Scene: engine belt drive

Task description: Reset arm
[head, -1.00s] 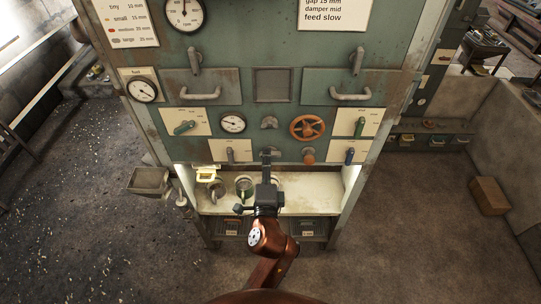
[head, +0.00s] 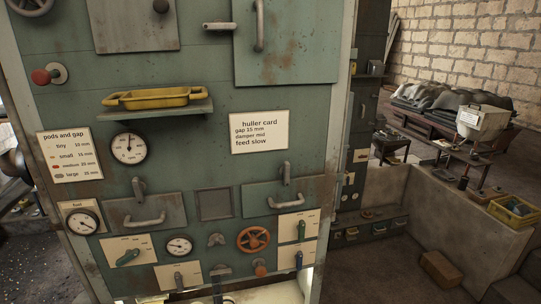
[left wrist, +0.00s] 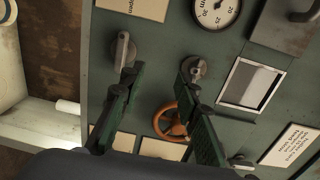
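My left gripper (head: 221,272) shows only as a small dark shape at the bottom edge of the head view, in front of the lower panel of the green machine (head: 205,80). In the left wrist view its two dark green fingers (left wrist: 157,75) are spread apart with nothing between them. Their tips are close in the picture to two grey knobs, a left one (left wrist: 123,50) and a right one (left wrist: 193,68); whether they touch cannot be told. The rest of my left arm is out of the head view. My right gripper is in neither view.
The panel carries an orange handwheel (head: 253,240), a green lever (head: 128,257), gauges, door handles and a huller card (head: 259,132). A yellow tray (head: 158,98) sits on a shelf above. A low wall and a brown box (head: 440,269) stand right, with open floor between.

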